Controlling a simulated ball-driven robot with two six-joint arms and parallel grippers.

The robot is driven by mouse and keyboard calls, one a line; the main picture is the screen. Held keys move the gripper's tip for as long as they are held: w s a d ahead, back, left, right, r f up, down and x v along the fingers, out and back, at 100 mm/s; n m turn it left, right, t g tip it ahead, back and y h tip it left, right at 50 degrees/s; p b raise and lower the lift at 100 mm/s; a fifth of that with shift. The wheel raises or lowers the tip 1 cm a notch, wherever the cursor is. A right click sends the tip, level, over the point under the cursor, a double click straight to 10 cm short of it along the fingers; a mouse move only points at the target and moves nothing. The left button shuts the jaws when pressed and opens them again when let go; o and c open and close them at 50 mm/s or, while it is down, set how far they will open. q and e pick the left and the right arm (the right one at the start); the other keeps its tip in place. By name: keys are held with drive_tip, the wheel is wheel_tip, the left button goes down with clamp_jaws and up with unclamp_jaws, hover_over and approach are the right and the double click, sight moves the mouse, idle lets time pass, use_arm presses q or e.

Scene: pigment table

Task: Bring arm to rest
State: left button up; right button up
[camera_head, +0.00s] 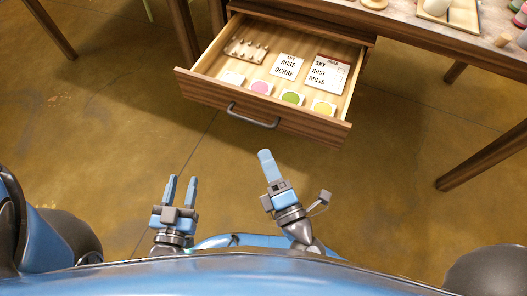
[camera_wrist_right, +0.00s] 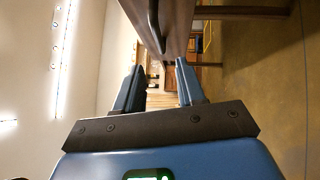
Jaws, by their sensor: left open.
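My left gripper (camera_head: 182,181) is at the lower left of the head view, its two blue fingers apart and nothing between them. My right gripper (camera_head: 266,157) is to its right, just in front of the open drawer's front (camera_head: 260,114). Its fingers overlap in the head view. In the right wrist view the right gripper (camera_wrist_right: 160,78) shows two fingers apart with an empty gap. The drawer's dark handle (camera_head: 253,117) is above the right gripper, apart from it, and also shows in the right wrist view (camera_wrist_right: 154,28).
The drawer holds a row of pans with pink, green and yellow, lettered cards (camera_head: 288,67), and a pegged wooden rack (camera_head: 246,50). The table (camera_head: 420,35) stands above, with legs (camera_head: 484,158) to the right. Floor around both grippers is clear.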

drive_tip(key=shift+s, duration=0.1)
idle(0.6)
drive_tip(key=s+a+f+m+g+y, duration=0.2)
drive_tip(key=s+a+f+g+y, duration=0.1)
drive_tip(key=s+g, duration=0.1)
drive_tip(key=s+d+f+m+t+h, duration=0.15)
drive_tip(key=d+m+t+h, duration=0.35)
drive_tip(key=d+m+h, duration=1.35)
drive_tip(key=d+r+m+y+p, duration=0.1)
drive_tip(key=d+r+y+p, duration=0.1)
drive_tip(key=r+p, duration=0.9)
drive_tip(key=d+r+m+y+p, duration=0.2)
drive_tip(key=d+r+p, duration=0.1)
drive_tip(key=r+p, duration=0.9)
drive_tip(key=d+r+m+y+p, duration=0.1)
drive_tip(key=d+r+y+p, duration=0.1)
drive_tip(key=r+p, duration=1)
drive_tip(key=shift+w+d+r+p, duration=0.2)
drive_tip(key=shift+d+p, duration=0.1)
drive_tip(key=shift+p, duration=0.2)
drive_tip(key=shift+m, duration=0.25)
